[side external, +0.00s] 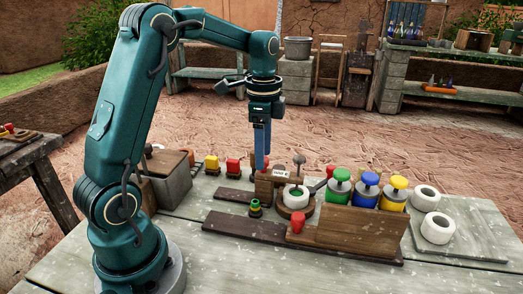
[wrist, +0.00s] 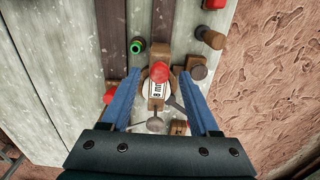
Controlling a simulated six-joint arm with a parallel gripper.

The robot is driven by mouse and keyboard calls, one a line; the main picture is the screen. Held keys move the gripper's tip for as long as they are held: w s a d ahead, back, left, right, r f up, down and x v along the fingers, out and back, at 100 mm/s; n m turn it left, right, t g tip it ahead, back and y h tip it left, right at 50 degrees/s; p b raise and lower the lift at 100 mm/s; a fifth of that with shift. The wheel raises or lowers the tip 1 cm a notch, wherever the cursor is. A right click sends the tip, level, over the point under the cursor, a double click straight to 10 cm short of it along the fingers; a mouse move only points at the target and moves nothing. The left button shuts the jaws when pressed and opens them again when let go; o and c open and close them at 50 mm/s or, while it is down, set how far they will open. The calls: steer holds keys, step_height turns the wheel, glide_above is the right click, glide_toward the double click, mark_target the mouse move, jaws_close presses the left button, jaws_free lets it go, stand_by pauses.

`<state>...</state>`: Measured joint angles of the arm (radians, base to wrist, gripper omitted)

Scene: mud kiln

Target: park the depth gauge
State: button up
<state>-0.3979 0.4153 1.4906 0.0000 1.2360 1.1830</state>
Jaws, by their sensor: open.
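The likely depth gauge is a small wooden block (side external: 270,184) with a pale label; in the wrist view the label (wrist: 157,92) seems to read "8 mm" and a red knob (wrist: 158,70) sits at one end. It stands at or over a round white piece (side external: 295,197) on a wooden base; whether it touches is unclear. My gripper (side external: 261,166) points down just above and beside the block. In the wrist view my gripper (wrist: 161,76) is open, its blue fingers on either side of the block with gaps. The block's underside is hidden.
Green (side external: 340,186), blue (side external: 368,189) and yellow (side external: 397,193) jars stand to the right behind an upright board (side external: 352,234). White rolls (side external: 437,228) lie farther right. Wooden strips (side external: 240,230) and a small green-topped piece (side external: 255,208) lie in front. Red and yellow pieces (side external: 211,164) stand left.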

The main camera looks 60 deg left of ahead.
steer(key=shift+f, duration=0.35)
jaws_close()
stand_by(1.2)
